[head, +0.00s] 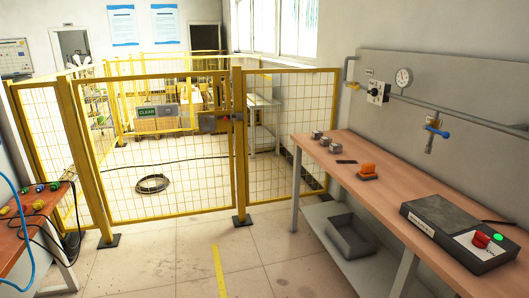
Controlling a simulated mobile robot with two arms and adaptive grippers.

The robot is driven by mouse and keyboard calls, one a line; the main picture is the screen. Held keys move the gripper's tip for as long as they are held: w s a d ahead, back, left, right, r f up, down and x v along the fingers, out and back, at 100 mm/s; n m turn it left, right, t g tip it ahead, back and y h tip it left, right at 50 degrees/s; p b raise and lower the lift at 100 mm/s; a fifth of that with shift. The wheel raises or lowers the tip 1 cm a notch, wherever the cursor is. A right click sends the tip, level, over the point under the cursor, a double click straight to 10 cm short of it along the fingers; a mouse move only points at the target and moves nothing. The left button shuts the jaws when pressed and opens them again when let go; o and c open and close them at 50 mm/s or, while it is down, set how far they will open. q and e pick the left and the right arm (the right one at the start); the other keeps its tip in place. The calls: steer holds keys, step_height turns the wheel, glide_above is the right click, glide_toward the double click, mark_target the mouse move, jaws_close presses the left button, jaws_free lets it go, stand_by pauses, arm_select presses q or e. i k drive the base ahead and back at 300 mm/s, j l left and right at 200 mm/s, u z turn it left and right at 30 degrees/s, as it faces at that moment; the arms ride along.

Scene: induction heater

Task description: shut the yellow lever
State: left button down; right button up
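A grey pipe (455,116) runs along the right wall. At its left end, a small yellowish piece (352,85) sits on the pipe by the wall panel's edge; it may be the yellow lever, but it is too small to tell its position. Further right, a drop pipe carries a valve with a blue handle (438,132) and an orange-yellow part above it. Neither of my grippers is in view.
A wooden workbench (400,192) stands below the pipe, with a control box (440,222), an orange block (368,170) and small metal blocks. A yellow mesh fence (165,195) closes off the back. The floor in front is clear.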

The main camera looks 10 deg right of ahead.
mark_target(356, 88)
steer(key=i+z, duration=0.1)
steer(key=i, duration=0.6)
steer(key=i+z, duration=0.1)
steer(key=i, duration=0.65)
steer(key=i+j+z, duration=0.15)
steer(key=i, duration=0.55)
steer(key=i+z, duration=0.4)
steer(key=i+j+z, duration=0.2)
steer(key=i+z, duration=0.2)
steer(key=i+j+z, duration=0.35)
steer(key=i, duration=0.15)
